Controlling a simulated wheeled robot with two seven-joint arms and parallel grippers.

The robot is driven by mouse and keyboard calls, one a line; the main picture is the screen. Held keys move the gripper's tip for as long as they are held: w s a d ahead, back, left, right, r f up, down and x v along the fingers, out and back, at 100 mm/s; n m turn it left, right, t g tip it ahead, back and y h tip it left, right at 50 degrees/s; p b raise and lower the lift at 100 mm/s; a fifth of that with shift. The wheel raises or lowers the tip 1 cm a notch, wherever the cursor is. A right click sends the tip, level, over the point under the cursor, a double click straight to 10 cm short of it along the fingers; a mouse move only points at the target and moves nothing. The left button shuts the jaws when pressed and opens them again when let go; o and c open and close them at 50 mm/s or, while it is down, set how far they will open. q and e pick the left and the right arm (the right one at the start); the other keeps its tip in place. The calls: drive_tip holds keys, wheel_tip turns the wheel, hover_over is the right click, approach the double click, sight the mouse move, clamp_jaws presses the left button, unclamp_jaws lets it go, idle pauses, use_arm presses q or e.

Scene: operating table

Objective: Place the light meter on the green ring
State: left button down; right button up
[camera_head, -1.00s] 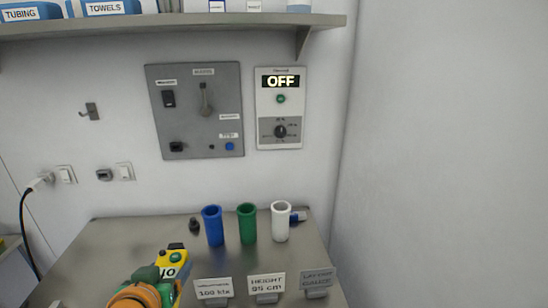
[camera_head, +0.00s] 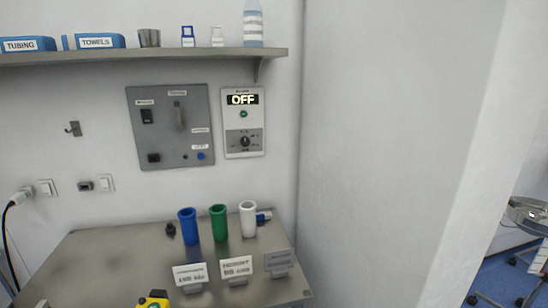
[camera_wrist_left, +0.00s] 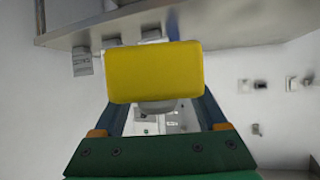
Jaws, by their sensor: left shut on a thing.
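The light meter is a yellow block with a dark top; its upper end (camera_head: 152,300) shows at the bottom edge of the head view. In the left wrist view its plain yellow face (camera_wrist_left: 155,72) fills the middle. My left gripper (camera_wrist_left: 158,103) is shut on it, with one blue finger on each side. The meter is held in front of the table, near its front edge. No green ring that I can make out shows in either view. My right gripper is not in view.
A steel table (camera_head: 120,255) holds blue (camera_head: 188,228), green (camera_head: 219,224) and white (camera_head: 248,220) cups, with label stands (camera_head: 238,266) in front. A wall panel (camera_head: 171,128) and a box reading OFF (camera_head: 242,122) hang under a shelf (camera_head: 150,54). A round-topped stand (camera_head: 530,214) is at far right.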

use_arm(q)
drive_tip(key=s+d+r+m+g+h, duration=0.3)
drive_tip(key=s+d+m+g+h, duration=0.2)
drive_tip(key=s+d+m+h, duration=0.3)
drive_tip(key=s+m+h, duration=0.1)
drive_tip(key=s+m, duration=0.1)
drive_tip(key=shift+d+r+m+h, duration=0.15)
drive_tip(key=shift+d+m+h, duration=0.1)
drive_tip(key=shift+m+h, duration=0.15)
